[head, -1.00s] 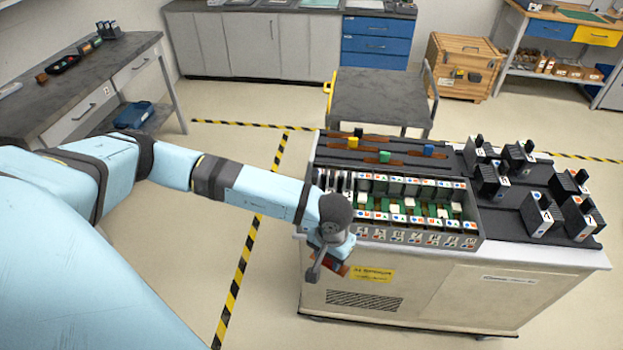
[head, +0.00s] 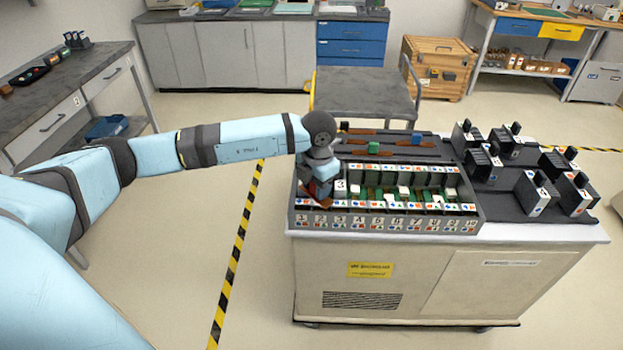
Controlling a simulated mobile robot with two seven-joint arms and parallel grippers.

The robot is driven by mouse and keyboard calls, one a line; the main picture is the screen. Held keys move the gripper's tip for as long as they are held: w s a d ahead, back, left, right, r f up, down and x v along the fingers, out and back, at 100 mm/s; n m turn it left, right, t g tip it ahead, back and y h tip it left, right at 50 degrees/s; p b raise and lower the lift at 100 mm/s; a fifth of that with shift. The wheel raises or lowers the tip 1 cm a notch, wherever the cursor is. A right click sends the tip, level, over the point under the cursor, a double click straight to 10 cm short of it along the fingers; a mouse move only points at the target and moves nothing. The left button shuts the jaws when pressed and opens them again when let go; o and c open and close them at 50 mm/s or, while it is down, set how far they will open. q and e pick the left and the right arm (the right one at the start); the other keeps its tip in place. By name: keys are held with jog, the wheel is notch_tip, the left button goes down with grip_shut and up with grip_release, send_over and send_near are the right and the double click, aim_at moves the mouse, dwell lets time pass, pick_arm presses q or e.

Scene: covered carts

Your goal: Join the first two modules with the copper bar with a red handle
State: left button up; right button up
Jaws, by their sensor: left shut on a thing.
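My left gripper (head: 318,198) is over the left end of the open rack (head: 480,214) on the cart. It is shut on a small reddish-brown piece (head: 322,189), which looks like the copper bar with the red handle. The gripper hides much of it. The rack's front edge has numbered slots, and a module face marked 3 (head: 341,186) shows just right of the gripper. The first two modules are mostly hidden behind the gripper; I cannot tell whether the bar touches them. My right gripper is out of view.
Other copper bars lie on the dark tray behind the rack, with a green handle (head: 374,148) and a blue handle (head: 416,138). Several black numbered modules stand on the dark board (head: 500,190) at right. An empty grey cart (head: 365,92) stands behind.

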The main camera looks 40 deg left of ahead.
aim_at(311, 209)
pick_arm(q)
jog(key=n, duration=0.2)
jog(key=w+a+n+b, duration=0.1)
jog(key=n, duration=0.1)
jog(key=a+r+n, duration=0.1)
jog(key=n, duration=0.2)
jog(key=shift+w+a, duration=0.15)
jog(key=shift+w, duration=0.25)
jog(key=shift+w+a+r+n+b, duration=0.1)
jog(key=shift+a+r+n+b, duration=0.05)
jog(key=shift+n, duration=0.4)
jog(key=shift+w+a+r+n+b, duration=0.1)
jog(key=shift+a+r+n+b, duration=0.05)
jog(key=shift+n, duration=0.4)
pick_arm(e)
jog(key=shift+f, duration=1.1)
pick_arm(q)
jog(key=shift+f+b, duration=0.6)
jog(key=shift+f, duration=0.3)
jog(key=shift+f+b, duration=1.05)
jog(key=shift+f, duration=0.7)
jog(key=shift+f+b, duration=1)
jog(key=shift+f, duration=1.25)
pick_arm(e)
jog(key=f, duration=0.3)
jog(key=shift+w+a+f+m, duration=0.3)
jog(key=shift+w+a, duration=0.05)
